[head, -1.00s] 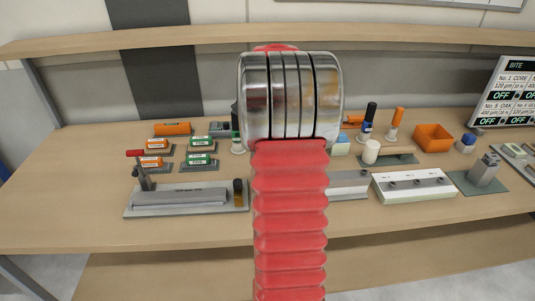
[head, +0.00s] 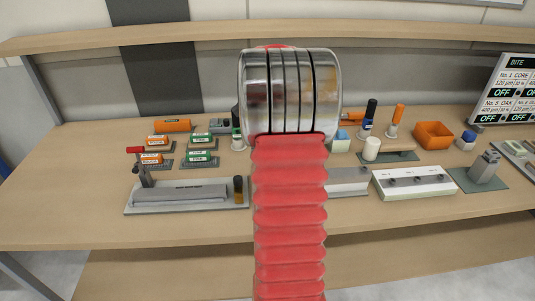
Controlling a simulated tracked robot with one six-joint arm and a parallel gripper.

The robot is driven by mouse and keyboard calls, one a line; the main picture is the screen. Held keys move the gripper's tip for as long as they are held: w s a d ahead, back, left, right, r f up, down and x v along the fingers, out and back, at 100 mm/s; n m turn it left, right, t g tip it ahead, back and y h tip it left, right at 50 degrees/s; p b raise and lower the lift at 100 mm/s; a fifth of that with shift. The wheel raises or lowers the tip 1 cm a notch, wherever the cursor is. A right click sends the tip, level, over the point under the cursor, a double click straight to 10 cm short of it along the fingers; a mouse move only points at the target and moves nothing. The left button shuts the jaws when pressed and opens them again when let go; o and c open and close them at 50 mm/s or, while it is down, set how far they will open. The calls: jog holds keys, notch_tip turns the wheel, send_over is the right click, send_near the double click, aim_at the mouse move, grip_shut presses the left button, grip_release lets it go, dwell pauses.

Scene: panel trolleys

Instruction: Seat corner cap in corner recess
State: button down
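I cannot pick out a corner cap or a corner recess among the small items on the bench. My own arm, a red ribbed sleeve topped by shiny metal rings, rises through the middle of the head view and covers the centre of the bench. My gripper does not show. Whether it holds anything cannot be seen.
The wooden bench (head: 75,205) carries orange and green labelled blocks at left, a grey block on a tray (head: 185,195), a white block with dark knobs (head: 414,183), an orange bin (head: 434,135) and a grey metal piece on a green mat (head: 484,168). The front strip is clear.

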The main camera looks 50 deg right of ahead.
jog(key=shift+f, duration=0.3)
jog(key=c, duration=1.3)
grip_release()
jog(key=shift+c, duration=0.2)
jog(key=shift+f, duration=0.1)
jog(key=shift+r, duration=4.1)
